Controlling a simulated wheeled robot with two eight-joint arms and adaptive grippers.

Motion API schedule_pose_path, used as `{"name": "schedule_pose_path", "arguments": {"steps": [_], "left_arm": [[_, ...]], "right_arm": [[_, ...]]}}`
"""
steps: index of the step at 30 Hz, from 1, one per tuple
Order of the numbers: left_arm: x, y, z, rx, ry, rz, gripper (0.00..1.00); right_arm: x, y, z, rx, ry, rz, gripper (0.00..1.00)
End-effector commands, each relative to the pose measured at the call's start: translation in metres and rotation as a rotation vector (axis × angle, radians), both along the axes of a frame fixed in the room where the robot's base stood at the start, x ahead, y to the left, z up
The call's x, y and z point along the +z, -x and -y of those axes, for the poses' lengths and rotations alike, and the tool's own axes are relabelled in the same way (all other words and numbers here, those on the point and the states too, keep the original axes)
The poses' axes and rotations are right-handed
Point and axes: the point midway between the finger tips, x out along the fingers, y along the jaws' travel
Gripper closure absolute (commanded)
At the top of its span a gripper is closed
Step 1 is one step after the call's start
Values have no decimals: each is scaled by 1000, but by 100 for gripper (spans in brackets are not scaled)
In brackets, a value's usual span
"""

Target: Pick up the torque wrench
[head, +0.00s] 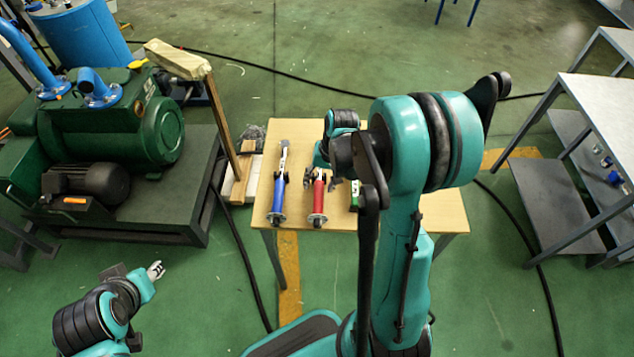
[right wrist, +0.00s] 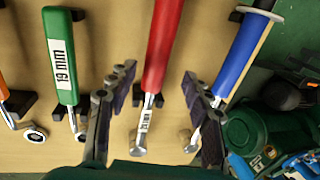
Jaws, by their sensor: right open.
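Several wrench-like tools lie side by side on a light wooden table (head: 440,213); which is the torque wrench is not marked. One has a red handle (head: 318,197), also in the right wrist view (right wrist: 164,40), with a small label on its metal shaft. A blue-handled one (head: 279,190) lies left of it in the head view, and a green-handled one (right wrist: 62,58) reads "19 mm". My right gripper (right wrist: 157,76) is open, its fingers on either side of the red tool. Contact cannot be told. My left gripper (head: 156,270) is away from the table, its opening unclear.
A green pump (head: 110,130) stands on a dark bench left of the table. A wooden post (head: 224,135) rises beside the table's left edge. An orange-handled tool (right wrist: 3,80) shows at the wrist view's edge. A metal shelf unit (head: 600,110) stands at right.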

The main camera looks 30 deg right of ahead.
Motion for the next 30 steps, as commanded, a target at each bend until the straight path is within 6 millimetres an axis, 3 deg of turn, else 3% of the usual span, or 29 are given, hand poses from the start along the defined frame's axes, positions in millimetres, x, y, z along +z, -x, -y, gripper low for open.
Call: {"name": "schedule_pose_path", "arguments": {"steps": [9, 16, 22, 30], "left_arm": [[-27, 0, 0, 0, 0, 0, 64], [-25, 0, 0, 0, 0, 0, 64], [-25, 0, 0, 0, 0, 0, 64], [-25, 0, 0, 0, 0, 0, 64]], "right_arm": [[-46, -4, -1, 1, 1, 1, 50], [-46, -4, -2, 1, 1, 1, 50], [-46, -4, -1, 1, 1, 1, 100], [-45, -4, -2, 2, 1, 1, 100]]}}
